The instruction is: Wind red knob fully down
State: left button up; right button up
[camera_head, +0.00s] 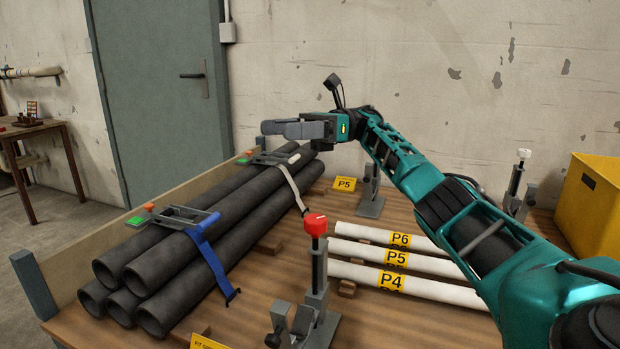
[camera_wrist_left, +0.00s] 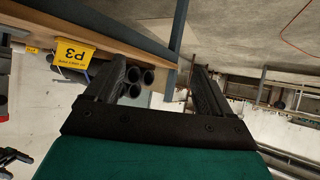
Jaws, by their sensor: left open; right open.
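The red knob (camera_head: 316,224) sits on top of a grey clamp post (camera_head: 318,278) standing on the wooden table. Dark threaded rod shows just below the knob. My right gripper (camera_head: 278,128) is open and empty. It appears above the far end of the dark pipes, up and left of the knob and apart from it. My left gripper is not in the head view. In the left wrist view the left gripper's fingers (camera_wrist_left: 160,88) are spread with nothing between them.
Dark pipes (camera_head: 190,258) are stacked on the left under a blue strap (camera_head: 210,252) and a pale strap. White pipes (camera_head: 405,282) labelled P4, P5 and P6 lie right of the knob. A white-knobbed post (camera_head: 516,183) and yellow bin (camera_head: 596,203) stand at the right.

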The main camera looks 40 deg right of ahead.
jog(key=w+a+f+m+t+y+p, duration=0.2)
jog(key=w+a+m+t+p, duration=0.25)
jog(key=a+m, duration=0.3)
jog(key=n+t+h+p, duration=1.2)
jog(key=n+h, duration=1)
jog(key=n, duration=0.5)
send_near(311, 220)
jog(key=shift+g, duration=0.35)
jog(key=w, duration=0.3)
jog(key=w+d, duration=0.1)
jog(key=w, duration=0.3)
jog(key=w+d, duration=0.1)
jog(key=w, duration=0.3)
jog(key=shift+w+f, duration=0.25)
pick_arm(q)
jog(key=s+a+r+y, duration=0.1)
jog(key=a+r, duration=0.2)
jog(key=r, duration=0.8)
jog(key=shift+s+r, duration=0.4)
jog(key=shift+w, duration=0.1)
pick_arm(e)
jog(key=shift+c, duration=0.3)
